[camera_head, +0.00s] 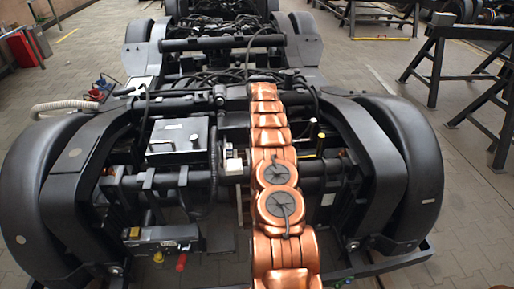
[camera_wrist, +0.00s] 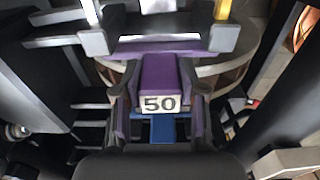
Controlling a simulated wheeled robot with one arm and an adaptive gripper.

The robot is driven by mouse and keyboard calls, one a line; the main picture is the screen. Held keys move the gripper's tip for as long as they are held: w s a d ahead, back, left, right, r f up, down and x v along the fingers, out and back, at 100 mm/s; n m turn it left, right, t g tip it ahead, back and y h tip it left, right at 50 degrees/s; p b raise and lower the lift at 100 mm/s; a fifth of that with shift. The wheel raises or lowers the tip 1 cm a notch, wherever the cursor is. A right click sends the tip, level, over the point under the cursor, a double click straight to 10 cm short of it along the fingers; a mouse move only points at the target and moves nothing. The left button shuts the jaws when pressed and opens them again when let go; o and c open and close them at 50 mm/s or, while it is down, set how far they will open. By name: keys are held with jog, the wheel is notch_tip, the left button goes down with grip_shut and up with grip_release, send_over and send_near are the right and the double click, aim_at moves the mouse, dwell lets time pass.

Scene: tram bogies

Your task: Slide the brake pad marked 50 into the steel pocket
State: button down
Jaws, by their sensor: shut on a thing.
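The purple brake pad (camera_wrist: 157,75) carries a white label with a black 50 and lies in the middle of the wrist view. My gripper (camera_wrist: 159,88) is shut on it, with dark fingers on its left and right sides. A blue part (camera_wrist: 163,129) shows below the label. In the head view the gripper and pad cannot be made out; my copper-coloured arm covers the middle.
The dark bogie frame (camera_head: 92,190) fills the head view, with black wheel covers at both sides. A grey box (camera_head: 178,140) and cables sit on it. A yellow post (camera_wrist: 222,10) stands near the holder. Black trestles (camera_head: 437,60) stand at right on open paved floor.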

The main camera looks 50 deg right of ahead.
dwell(0.8)
jog(key=c, duration=0.6)
grip_release()
jog(key=shift+r, duration=0.15)
jog(key=r, duration=1.1)
jog(key=shift+s+d+r, duration=0.2)
jog(key=shift+d+r, duration=0.05)
jog(key=shift+r, duration=0.15)
